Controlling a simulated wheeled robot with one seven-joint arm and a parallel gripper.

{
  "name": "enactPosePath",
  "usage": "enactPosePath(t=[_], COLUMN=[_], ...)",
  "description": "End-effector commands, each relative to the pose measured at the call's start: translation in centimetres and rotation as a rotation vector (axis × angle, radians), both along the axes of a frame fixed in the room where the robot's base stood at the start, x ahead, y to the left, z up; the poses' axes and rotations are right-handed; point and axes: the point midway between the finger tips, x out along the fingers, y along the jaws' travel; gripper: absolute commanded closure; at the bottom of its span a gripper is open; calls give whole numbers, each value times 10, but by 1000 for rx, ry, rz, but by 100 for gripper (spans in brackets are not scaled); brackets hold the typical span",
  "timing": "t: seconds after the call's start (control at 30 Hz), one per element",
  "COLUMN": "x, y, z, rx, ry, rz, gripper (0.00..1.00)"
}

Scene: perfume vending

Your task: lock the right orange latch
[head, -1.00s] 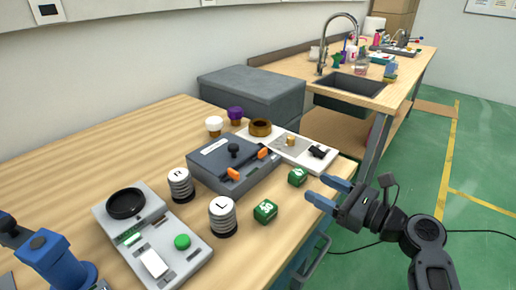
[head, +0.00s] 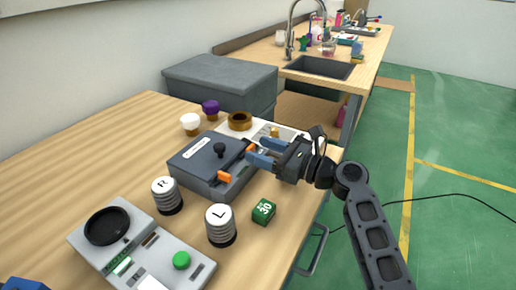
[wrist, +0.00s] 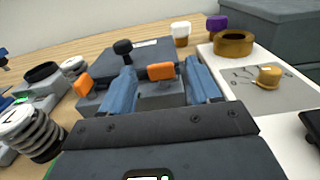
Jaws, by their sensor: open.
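The grey box (head: 195,160) with a black knob sits on the wooden table. It has two orange latches on its front side. The right orange latch (head: 251,150) is partly hidden by my gripper in the head view; in the wrist view it (wrist: 161,71) shows between the fingers. The left orange latch (head: 224,176) is clear of my gripper and also shows in the wrist view (wrist: 83,84). My gripper (head: 258,151) is open, its blue fingers at the box's front edge, one on each side of the right latch. I cannot tell whether they touch it.
A green cube (head: 264,211) and the spring-like L weight (head: 220,225) and R weight (head: 167,195) stand nearby. A white board (wrist: 285,105) with a brass ring (wrist: 234,43) lies right of the box. A scale-like device (head: 140,250) is at the front left.

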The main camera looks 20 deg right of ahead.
Motion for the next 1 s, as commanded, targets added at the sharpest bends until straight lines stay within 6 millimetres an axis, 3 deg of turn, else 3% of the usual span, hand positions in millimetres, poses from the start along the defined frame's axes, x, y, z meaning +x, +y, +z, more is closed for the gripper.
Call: enactPosePath(t=[0.13, 0.43, 1.0], x=[10, 11, 11], y=[8, 9, 9], z=[0, 0, 0], rx=[-1, -1, -1], ry=[-1, 1, 1], rz=[1, 0, 0], gripper=[38, 38, 92])
